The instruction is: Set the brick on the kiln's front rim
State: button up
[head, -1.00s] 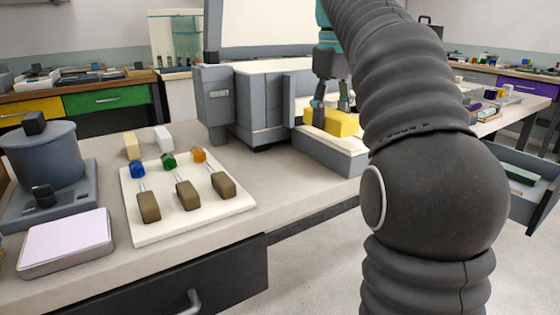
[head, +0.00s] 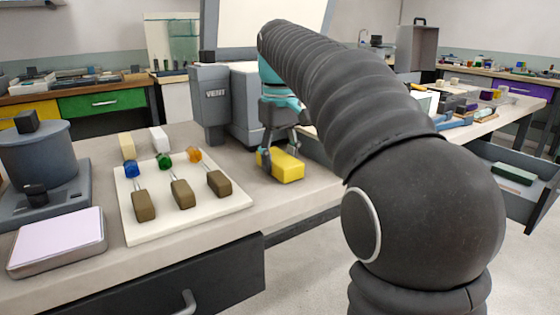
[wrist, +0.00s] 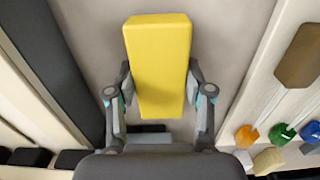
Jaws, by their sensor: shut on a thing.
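The yellow brick (head: 282,166) is held in my gripper (head: 278,153), low over the bench to the left of the kiln's front rim. In the wrist view the brick (wrist: 160,60) sits lengthwise between both fingers. I cannot tell whether its underside touches the bench. The grey kiln (head: 210,105), marked VENT, stands behind the brick. Its front rim (head: 316,150) shows only in part, with my arm covering the rest.
A white tray (head: 128,215) with several glass rods lies left of the brick. Two small blocks, cream (head: 127,146) and white (head: 158,139), stand behind it. A grey pot (head: 40,155) and a lilac-topped pad (head: 58,240) are farther left.

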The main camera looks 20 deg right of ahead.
jog(key=shift+f, duration=0.15)
jog(key=o, duration=1)
jog(key=shift+c, duration=0.2)
jog(key=o, duration=0.3)
jog(key=shift+o, duration=0.2)
